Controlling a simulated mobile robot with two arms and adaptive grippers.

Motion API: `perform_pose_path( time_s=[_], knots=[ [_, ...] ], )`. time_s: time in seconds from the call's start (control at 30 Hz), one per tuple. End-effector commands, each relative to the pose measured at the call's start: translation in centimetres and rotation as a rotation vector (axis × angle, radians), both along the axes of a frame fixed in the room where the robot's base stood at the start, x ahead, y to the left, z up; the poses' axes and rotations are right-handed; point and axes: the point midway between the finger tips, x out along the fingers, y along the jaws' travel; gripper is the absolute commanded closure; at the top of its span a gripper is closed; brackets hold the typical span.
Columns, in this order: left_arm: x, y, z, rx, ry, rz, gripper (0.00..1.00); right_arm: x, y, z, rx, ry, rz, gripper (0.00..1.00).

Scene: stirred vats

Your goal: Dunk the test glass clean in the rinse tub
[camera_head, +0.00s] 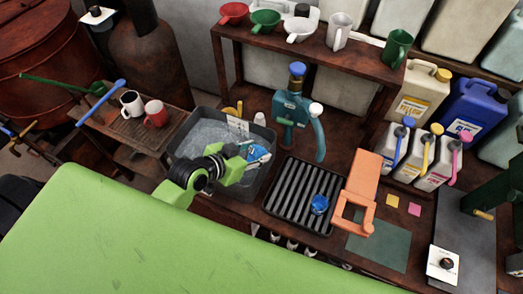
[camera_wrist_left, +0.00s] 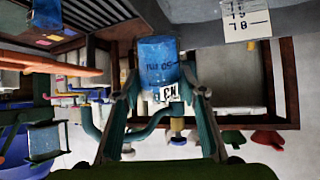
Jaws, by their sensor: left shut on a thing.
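The rinse tub (camera_head: 179,140) is a dark grey open basin with pale, cloudy liquid inside. A white graduated scale (camera_head: 237,126) stands at its far side; it also shows in the left wrist view (camera_wrist_left: 246,20). My left gripper (camera_head: 256,154) is over the tub's right part, shut on the blue test glass (camera_head: 262,151). In the left wrist view the glass (camera_wrist_left: 160,62) sits between the two fingers (camera_wrist_left: 163,88), with dark volume marks and a white label (camera_wrist_left: 168,94) near it. The glass's depth relative to the liquid cannot be told. My right gripper is not in view.
A black drain rack (camera_head: 288,200) with a blue item (camera_head: 320,204) lies to the right, beside an orange frame (camera_head: 364,185). A shelf (camera_head: 300,48) with funnels is above.

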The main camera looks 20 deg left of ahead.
Motion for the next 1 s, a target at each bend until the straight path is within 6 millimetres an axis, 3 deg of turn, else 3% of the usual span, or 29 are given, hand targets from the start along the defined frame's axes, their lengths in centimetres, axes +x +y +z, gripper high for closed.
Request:
perform_pose_path(
  time_s=[0.03,0.2,0.4,0.67,1.0],
  knots=[
    [1.4,2.4,0.9,0.031,0.041,0.029,0.96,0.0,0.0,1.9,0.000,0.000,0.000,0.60],
    [3.8,8.8,0.7,0.062,0.173,0.159,0.96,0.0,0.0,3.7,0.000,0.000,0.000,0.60],
    [5.0,13.4,1.3,0.063,0.254,0.266,0.96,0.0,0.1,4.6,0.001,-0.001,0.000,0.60],
    [5.2,14.5,0.6,0.061,0.278,0.296,0.96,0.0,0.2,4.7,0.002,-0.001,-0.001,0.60],
    [5.2,14.5,-2.6,0.062,0.276,0.295,0.96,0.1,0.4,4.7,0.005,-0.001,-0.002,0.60]
  ],
)
